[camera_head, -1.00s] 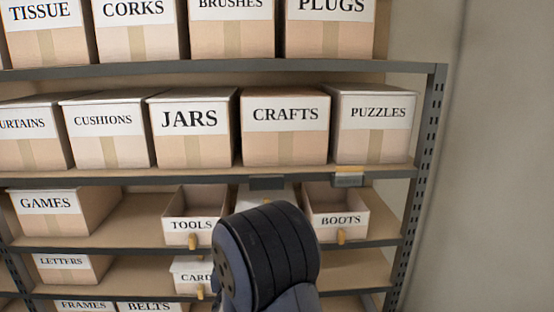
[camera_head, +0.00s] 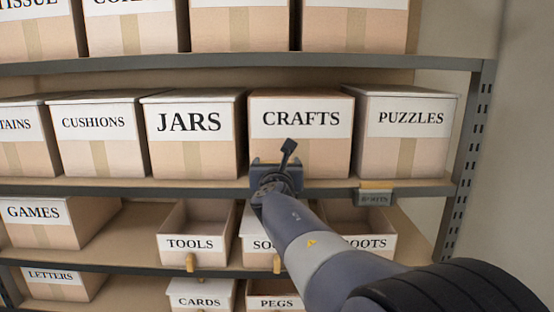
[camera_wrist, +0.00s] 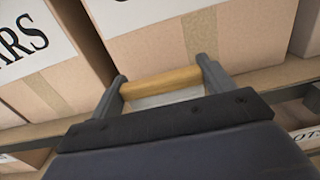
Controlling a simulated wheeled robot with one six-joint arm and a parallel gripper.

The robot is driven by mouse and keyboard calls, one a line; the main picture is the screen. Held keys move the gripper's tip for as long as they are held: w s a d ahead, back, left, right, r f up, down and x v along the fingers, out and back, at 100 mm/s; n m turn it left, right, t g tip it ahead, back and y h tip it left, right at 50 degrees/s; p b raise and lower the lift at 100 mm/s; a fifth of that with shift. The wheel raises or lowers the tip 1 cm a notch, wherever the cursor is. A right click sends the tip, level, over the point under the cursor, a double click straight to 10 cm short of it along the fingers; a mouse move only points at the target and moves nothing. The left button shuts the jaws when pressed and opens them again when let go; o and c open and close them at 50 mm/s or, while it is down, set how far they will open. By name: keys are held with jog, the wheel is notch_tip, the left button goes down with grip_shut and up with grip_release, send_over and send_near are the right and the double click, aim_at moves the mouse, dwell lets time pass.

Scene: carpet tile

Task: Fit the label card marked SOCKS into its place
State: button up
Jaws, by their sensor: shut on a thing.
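My gripper (camera_head: 277,165) is at the shelf edge, in front of the CRAFTS box. In the wrist view my gripper (camera_wrist: 162,72) is shut on a card with a wooden top strip (camera_wrist: 160,83); a pale part shows below the strip. Its lettering is not visible, so I cannot read SOCKS on it. In the head view the card is hidden behind my gripper. I cannot tell whether it touches the shelf edge or a holder. The bin below, marked "SO" (camera_head: 260,240), is partly covered by my arm.
A BOOTS card (camera_head: 375,198) with a yellow top sits on the shelf edge to the right. The CRAFTS box (camera_head: 300,150) and PUZZLES box (camera_head: 405,150) stand close above. TOOLS (camera_head: 190,245) and BOOTS (camera_head: 372,243) bins are below. The metal upright (camera_head: 470,150) is at right.

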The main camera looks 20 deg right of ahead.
jog(key=shift+w+d+r, duration=0.1)
jog(key=shift+w+r, duration=0.1)
jog(key=shift+r, duration=0.15)
jog(key=shift+f, duration=0.15)
jog(key=shift+s+f+b, duration=0.1)
jog(key=shift+f+b, duration=0.1)
jog(key=shift+b, duration=0.25)
jog(key=shift+f+b, duration=0.8)
jog(key=shift+b, duration=0.05)
jog(key=shift+f+b, duration=2)
jog(key=shift+b, duration=0.25)
dwell(1.4)
dwell(0.3)
jog(key=o, duration=1)
